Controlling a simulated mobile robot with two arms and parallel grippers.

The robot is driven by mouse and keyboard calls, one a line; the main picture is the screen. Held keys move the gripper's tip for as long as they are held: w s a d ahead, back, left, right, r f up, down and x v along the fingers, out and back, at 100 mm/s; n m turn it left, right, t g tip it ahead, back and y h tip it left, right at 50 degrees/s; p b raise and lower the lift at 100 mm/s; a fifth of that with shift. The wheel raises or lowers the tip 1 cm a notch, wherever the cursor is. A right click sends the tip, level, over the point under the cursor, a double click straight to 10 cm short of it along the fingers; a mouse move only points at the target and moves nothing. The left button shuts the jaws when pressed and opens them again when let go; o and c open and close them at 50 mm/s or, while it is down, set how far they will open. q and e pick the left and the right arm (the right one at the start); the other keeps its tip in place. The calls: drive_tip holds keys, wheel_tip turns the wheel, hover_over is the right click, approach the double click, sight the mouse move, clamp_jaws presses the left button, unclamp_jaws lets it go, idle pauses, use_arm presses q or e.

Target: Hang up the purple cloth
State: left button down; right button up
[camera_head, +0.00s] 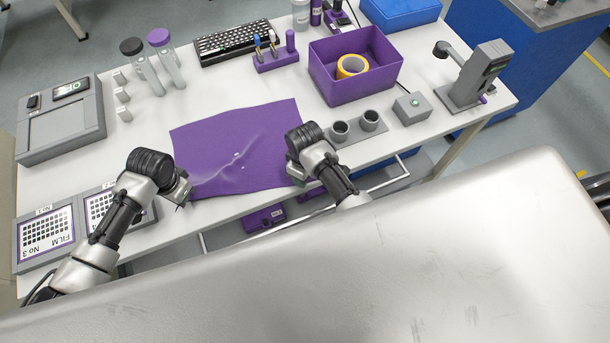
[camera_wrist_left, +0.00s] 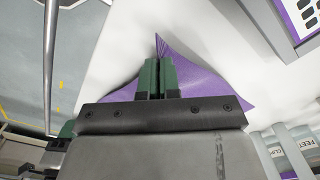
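The purple cloth (camera_head: 240,140) lies spread on the white table, with a crease running inward from its near left corner. My left gripper (camera_head: 185,195) is at that corner. In the left wrist view its green fingers (camera_wrist_left: 158,75) are together, and the purple cloth (camera_wrist_left: 200,80) gathers to a pinched fold between them. My right gripper (camera_head: 296,172) is at the cloth's near right edge. Its fingers are mostly hidden behind its own wrist, so I cannot tell whether it holds the cloth.
A metal rail (camera_head: 392,181) runs along the table's front edge. A purple bin (camera_head: 352,88) with yellow tape, a cup holder (camera_head: 355,131) and a grey button box (camera_head: 411,106) stand to the right. Film panels (camera_head: 45,232) lie at the left. A keyboard (camera_head: 232,42) is at the back.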

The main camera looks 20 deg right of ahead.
drive_tip(key=shift+s+f, duration=0.1)
drive_tip(key=shift+f, duration=0.15)
drive_tip(key=shift+c, duration=0.3)
clamp_jaws()
drive_tip(key=shift+r, duration=2.55)
